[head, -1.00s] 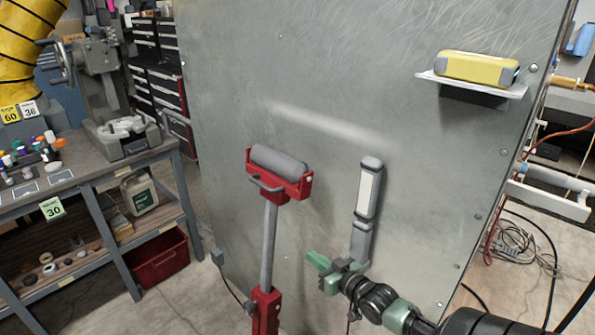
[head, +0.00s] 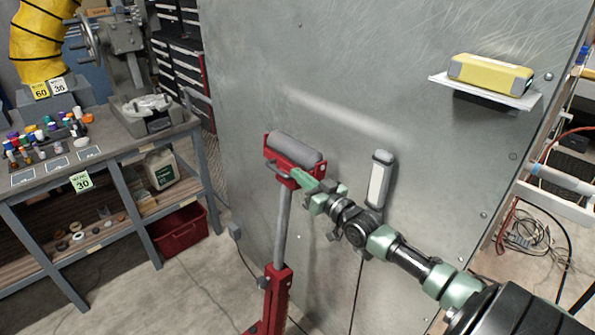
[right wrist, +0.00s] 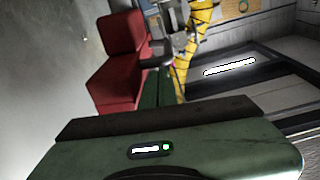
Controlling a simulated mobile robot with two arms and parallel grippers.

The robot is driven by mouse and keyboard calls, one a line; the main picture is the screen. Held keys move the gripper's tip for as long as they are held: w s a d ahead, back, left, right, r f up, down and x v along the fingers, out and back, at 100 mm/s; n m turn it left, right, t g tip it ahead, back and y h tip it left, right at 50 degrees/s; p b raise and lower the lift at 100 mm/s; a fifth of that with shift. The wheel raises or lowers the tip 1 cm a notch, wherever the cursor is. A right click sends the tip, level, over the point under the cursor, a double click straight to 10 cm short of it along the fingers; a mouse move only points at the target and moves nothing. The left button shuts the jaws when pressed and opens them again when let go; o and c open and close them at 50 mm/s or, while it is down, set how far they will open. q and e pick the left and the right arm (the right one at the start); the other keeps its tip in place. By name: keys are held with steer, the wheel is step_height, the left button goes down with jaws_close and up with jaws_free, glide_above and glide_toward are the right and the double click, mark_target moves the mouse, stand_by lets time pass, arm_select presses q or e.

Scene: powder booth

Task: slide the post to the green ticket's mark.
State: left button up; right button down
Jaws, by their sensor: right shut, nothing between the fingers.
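The roller stand has a grey post (head: 283,225) rising from a red base sleeve (head: 272,295), with a red cradle (head: 285,172) and grey roller on top. A grey handle bar sticks out at the cradle's front. My right gripper (head: 301,177) is shut and empty, its green fingertips at the cradle's front right; I cannot tell if they touch it. In the right wrist view the red cradle (right wrist: 118,70) is just beyond the fingers (right wrist: 152,92). The green ticket (head: 82,182), reading 30, hangs on the workbench's front edge. I see no scale mark on the post. My left gripper is not in view.
A grey metal panel (head: 330,60) stands right behind the stand, with a work light (head: 379,180) and a shelf holding a yellow case (head: 490,73). Yellow 60 (head: 39,90) and white 36 (head: 59,87) tickets are at back left. A cable hangs beside the post.

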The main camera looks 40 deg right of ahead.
steer(key=shift+w, duration=0.55)
step_height(320, 180, down, 6)
steer(key=a+b, duration=0.1)
steer(key=b, duration=0.3)
steer(key=shift+f, duration=0.15)
steer(key=shift+s+a, duration=0.1)
steer(key=shift+s, duration=0.05)
